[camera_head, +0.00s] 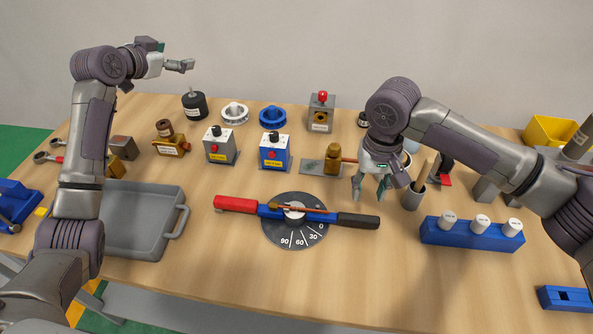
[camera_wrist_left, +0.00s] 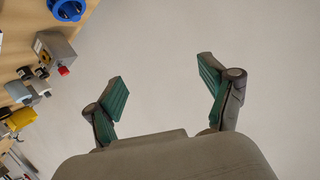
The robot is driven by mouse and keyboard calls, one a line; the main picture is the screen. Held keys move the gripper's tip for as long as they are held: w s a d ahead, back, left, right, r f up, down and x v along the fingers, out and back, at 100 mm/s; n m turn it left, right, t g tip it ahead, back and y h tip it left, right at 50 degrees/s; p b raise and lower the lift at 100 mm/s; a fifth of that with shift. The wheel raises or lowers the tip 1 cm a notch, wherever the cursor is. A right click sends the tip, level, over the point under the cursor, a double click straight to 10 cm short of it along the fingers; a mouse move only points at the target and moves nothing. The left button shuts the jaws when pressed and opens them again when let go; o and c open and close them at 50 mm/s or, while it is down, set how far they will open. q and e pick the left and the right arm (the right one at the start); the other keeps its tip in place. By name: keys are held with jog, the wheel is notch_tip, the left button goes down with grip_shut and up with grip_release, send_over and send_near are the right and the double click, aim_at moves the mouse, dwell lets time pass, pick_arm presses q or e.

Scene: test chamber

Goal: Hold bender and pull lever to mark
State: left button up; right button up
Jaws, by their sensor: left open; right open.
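The tube bender lies near the middle of the table, with a dark round dial (camera_head: 296,238) marked 90, 60, 30 and 0. A red handle (camera_head: 235,204) points left from it and a black-gripped lever (camera_head: 358,220) points right. A thin copper-coloured rod (camera_head: 312,209) lies across its blue body. My right gripper (camera_head: 369,189) is open and empty, fingers down, above and behind the black lever end, apart from it. My left gripper (camera_head: 186,65) is raised at the back left, far from the bender. It is open and empty in the left wrist view (camera_wrist_left: 165,85).
A grey tray (camera_head: 140,255) stands at the left front. Blue and grey boxes with knobs (camera_head: 275,150) stand behind the bender. A blue rack with white caps (camera_head: 470,235) is at the right. The table in front of the bender is clear.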

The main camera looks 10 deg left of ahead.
pick_arm(q)
jog(key=s+d+f+m+g+h, duration=0.1)
jog(key=d+f+g, duration=0.1)
jog(key=d, duration=0.6)
jog(key=s+d+f+m+g+h, duration=0.1)
jog(key=d+f+m+g+h, duration=0.1)
jog(key=d, duration=0.6)
jog(key=m+g+y, duration=0.4)
jog(key=g+y, duration=0.1)
jog(key=g, duration=0.5)
send_over(296, 207)
notch_tip(296, 207, down, 10)
jog(key=f, duration=0.1)
notch_tip(296, 207, down, 12)
jog(key=shift+f, duration=0.25)
jog(key=shift+c, duration=0.2)
grip_shut()
